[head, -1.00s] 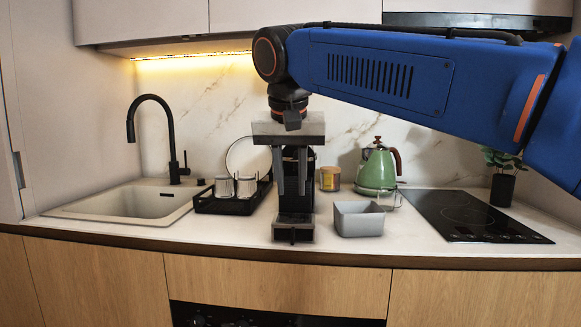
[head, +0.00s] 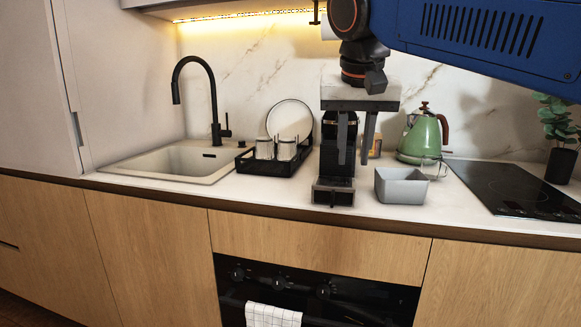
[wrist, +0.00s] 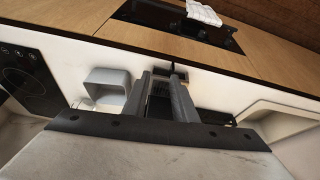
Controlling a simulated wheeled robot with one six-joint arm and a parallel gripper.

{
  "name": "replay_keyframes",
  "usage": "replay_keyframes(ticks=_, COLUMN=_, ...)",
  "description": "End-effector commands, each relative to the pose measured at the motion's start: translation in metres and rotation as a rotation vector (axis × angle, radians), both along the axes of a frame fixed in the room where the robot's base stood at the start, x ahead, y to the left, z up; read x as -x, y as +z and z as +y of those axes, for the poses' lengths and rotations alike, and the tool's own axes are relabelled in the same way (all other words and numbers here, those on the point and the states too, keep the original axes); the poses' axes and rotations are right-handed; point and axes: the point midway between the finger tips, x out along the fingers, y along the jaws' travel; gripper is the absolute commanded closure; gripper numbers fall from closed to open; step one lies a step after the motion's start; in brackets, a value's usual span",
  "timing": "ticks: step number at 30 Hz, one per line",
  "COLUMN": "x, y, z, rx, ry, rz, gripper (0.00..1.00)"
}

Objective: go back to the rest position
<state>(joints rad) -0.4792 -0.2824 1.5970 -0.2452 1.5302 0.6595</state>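My gripper (head: 354,162) hangs pointing down over the counter, in front of the black coffee machine (head: 334,190). Its two grey fingers are apart with nothing held between them. In the wrist view my gripper (wrist: 160,78) also shows open, with the dark coffee machine seen between and beyond the fingers. I cannot tell the exact gap between the fingers and the machine.
A grey bin (head: 401,187) stands right of the machine, with a glass cup (head: 433,168) and green kettle (head: 424,138) behind. A black rack (head: 275,165) with cups, the sink (head: 165,165) and faucet lie left. The cooktop (head: 515,188) is right.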

Motion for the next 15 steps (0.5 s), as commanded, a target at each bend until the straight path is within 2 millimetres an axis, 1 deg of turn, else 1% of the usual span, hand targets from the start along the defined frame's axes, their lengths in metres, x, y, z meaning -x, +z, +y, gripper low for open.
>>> replay_keyframes(ticks=1, x=0.009, y=-0.016, z=-0.015, rx=0.0, ry=0.009, rz=0.004, gripper=0.75)
replay_keyframes(ticks=5, x=0.031, y=-0.062, z=-0.046, rx=0.0, ry=0.056, rz=0.011, gripper=0.75)
replay_keyframes(ticks=6, x=0.038, y=-0.077, z=-0.055, rx=0.0, ry=0.069, rz=0.012, gripper=0.75)
replay_keyframes(ticks=8, x=0.051, y=-0.101, z=-0.068, rx=-0.002, ry=0.09, rz=0.012, gripper=0.75)
replay_keyframes(ticks=9, x=0.06, y=-0.118, z=-0.076, rx=-0.002, ry=0.102, rz=0.012, gripper=0.75)
replay_keyframes(ticks=11, x=0.073, y=-0.143, z=-0.087, rx=-0.004, ry=0.121, rz=0.009, gripper=0.75)
replay_keyframes(ticks=12, x=0.082, y=-0.16, z=-0.094, rx=-0.005, ry=0.132, rz=0.007, gripper=0.75)
replay_keyframes(ticks=14, x=0.097, y=-0.187, z=-0.104, rx=-0.007, ry=0.147, rz=0.005, gripper=0.75)
replay_keyframes(ticks=15, x=0.107, y=-0.205, z=-0.11, rx=-0.006, ry=0.157, rz=0.001, gripper=0.75)
